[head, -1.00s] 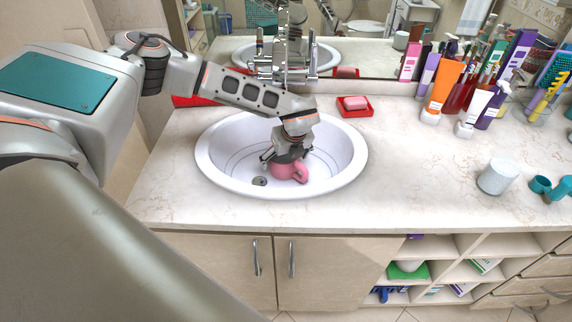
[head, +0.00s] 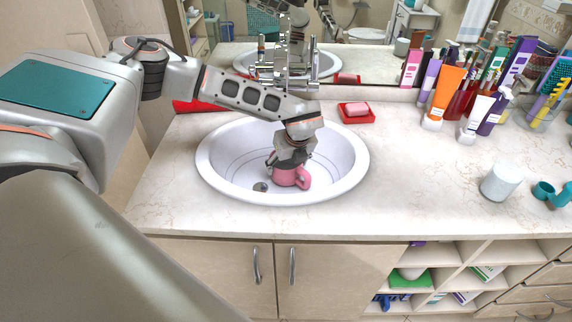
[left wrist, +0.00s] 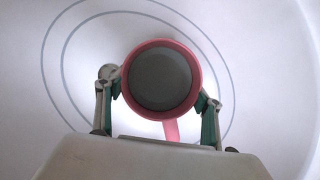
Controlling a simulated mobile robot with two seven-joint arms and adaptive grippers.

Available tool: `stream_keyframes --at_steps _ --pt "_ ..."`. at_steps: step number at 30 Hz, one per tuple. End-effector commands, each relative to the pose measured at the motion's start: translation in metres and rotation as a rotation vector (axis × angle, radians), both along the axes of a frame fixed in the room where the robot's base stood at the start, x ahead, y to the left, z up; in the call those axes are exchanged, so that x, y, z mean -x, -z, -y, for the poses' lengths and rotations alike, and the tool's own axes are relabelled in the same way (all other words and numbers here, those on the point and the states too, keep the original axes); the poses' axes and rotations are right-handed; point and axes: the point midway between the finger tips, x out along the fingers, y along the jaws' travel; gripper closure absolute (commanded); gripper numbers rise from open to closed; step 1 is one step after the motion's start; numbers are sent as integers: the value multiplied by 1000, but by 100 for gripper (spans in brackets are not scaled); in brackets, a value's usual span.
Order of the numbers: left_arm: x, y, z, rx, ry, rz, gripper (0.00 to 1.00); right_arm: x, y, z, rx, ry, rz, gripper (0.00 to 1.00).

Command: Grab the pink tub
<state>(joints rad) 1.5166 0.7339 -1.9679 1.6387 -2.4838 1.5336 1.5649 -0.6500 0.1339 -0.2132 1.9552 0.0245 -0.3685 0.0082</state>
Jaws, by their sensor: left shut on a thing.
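The pink tub (head: 284,177) is a round pink vessel with a loop handle on its right side. It sits upright in the white sink basin (head: 225,165). My left gripper (head: 288,163) reaches down over it and is shut on it. In the left wrist view the tub (left wrist: 163,44) shows from above with a grey inside, and the gripper's two fingers (left wrist: 160,103) press on opposite sides of it. The handle points toward the palm in that view. My right gripper is not in view.
The faucet (head: 290,65) stands behind the basin. A red dish (head: 357,117) with pink soap lies behind right. Several tubes (head: 443,98) and bottles crowd the back right. A white cup (head: 500,183) stands at the right.

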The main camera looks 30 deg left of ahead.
Motion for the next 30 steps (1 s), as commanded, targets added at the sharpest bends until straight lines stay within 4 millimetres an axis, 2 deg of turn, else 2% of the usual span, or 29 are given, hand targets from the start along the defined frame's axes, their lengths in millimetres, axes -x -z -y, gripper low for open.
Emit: stream_keyframes --at_steps 10,30 --pt "17 -2 27 2 0 4 71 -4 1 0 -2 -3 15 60" --pt "16 -80 25 1 -1 6 71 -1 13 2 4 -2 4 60"
